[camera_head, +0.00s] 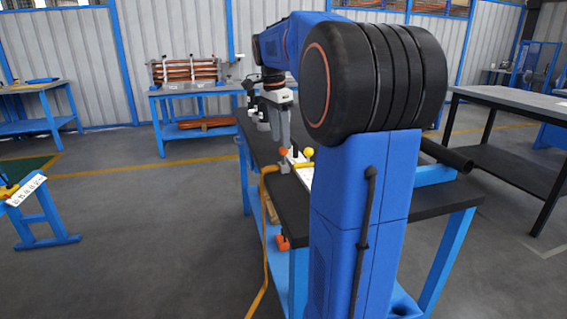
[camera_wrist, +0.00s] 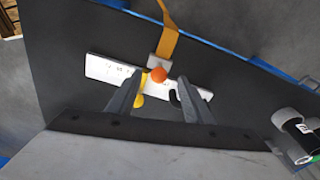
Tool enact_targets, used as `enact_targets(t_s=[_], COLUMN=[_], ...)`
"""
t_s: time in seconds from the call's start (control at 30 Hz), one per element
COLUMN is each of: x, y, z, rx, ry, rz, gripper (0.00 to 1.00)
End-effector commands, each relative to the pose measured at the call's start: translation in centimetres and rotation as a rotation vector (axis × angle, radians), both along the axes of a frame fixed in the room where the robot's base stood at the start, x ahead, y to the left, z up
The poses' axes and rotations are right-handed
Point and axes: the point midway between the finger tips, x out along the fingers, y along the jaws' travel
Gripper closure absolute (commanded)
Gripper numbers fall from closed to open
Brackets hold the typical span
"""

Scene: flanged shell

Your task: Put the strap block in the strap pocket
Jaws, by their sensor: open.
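The strap block (camera_wrist: 154,62) is a small grey block with an orange ball knob (camera_wrist: 159,75) and an orange-yellow strap (camera_wrist: 169,42) running from it. In the head view the knob (camera_head: 283,151) stands above the block at the bench edge. My gripper (camera_wrist: 160,78) is open, its fingers on either side of the knob in the wrist view; I cannot tell whether they touch it. In the head view my gripper (camera_head: 284,146) is just above the block. A white marked plate (camera_wrist: 104,70) lies beside the block. I cannot make out the strap pocket.
A yellow ball knob (camera_head: 308,153) stands just right of the block and shows partly behind a finger in the wrist view (camera_wrist: 140,101). The strap (camera_head: 264,230) hangs over the dark bench's edge. A white and black cylinder (camera_wrist: 296,128) is at the wrist view's right.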

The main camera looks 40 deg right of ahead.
Motion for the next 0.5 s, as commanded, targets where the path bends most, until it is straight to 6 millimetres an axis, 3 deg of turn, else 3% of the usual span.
enact_targets(t_s=[0.17, 0.5], x=[-0.1, -0.3], y=[-0.1, -0.7], z=[-1.0, -5.0], rx=[0.001, 0.0], ry=[0.002, 0.001], rz=[0.0, 0.0], gripper=[0.54, 0.54])
